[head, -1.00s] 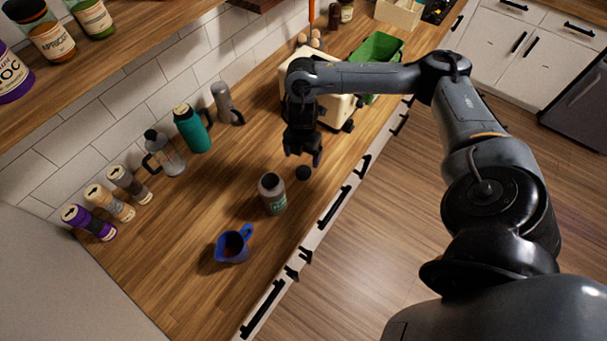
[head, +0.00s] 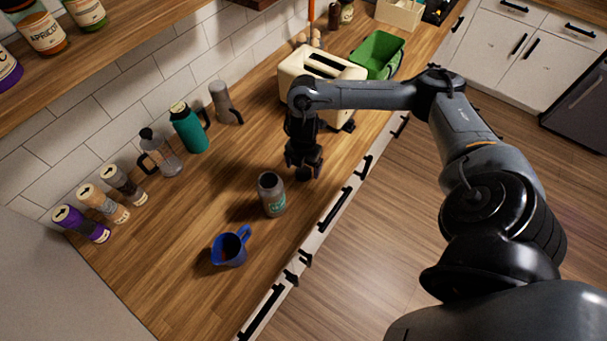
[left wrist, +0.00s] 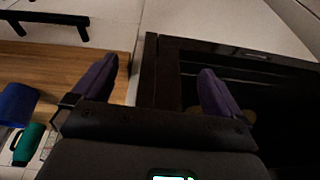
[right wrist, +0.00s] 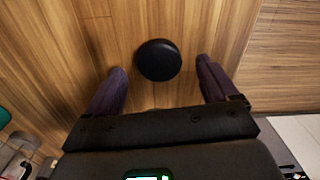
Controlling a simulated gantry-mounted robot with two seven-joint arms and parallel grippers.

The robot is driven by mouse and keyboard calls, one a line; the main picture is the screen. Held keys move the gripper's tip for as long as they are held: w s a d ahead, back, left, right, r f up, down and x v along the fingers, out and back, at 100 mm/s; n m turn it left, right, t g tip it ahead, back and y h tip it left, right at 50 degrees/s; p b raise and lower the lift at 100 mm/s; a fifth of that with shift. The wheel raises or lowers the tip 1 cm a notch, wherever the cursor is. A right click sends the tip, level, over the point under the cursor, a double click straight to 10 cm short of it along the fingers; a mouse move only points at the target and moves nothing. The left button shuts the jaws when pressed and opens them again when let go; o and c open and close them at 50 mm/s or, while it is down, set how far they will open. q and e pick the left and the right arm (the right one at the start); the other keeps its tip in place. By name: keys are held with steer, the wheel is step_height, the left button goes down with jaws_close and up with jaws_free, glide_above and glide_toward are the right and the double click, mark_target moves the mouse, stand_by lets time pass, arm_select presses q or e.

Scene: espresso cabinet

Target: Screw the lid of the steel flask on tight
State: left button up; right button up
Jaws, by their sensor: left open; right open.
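The steel flask (head: 271,195) stands upright and open-topped on the wooden counter, with no lid on it. A round black lid (right wrist: 158,60) lies on the counter right of the flask; in the head view the right gripper mostly hides it. My right gripper (head: 304,166) is open just above the lid and points down. In the right wrist view the lid lies between and slightly ahead of the spread fingertips (right wrist: 160,68), not gripped. My left gripper (left wrist: 157,67) is open and empty in the left wrist view; it is out of the head view.
A blue jug (head: 230,248) stands left of and nearer than the flask. A cream toaster (head: 322,68) and a green bin (head: 378,54) are behind the right arm. A teal bottle (head: 189,128), a glass press (head: 161,153) and several jars line the wall. The counter's middle is clear.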

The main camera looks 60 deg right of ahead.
steer(key=shift+f, duration=1.25)
steer(key=shift+c, duration=0.3)
steer(key=c, duration=1.1)
steer(key=shift+r, duration=0.1)
steer(key=shift+r, duration=0.75)
step_height(320, 180, up, 2)
steer(key=shift+r, duration=0.15)
steer(key=s+d+r, duration=0.1)
steer(key=s+r, duration=0.1)
steer(key=s, duration=0.1)
steer(key=s+d+r, duration=0.1)
steer(key=s+r, duration=0.1)
steer(key=s, duration=0.2)
steer(key=s+d+r, duration=0.2)
steer(key=s+r, duration=0.1)
steer(key=s, duration=0.1)
steer(key=shift+d, duration=0.1)
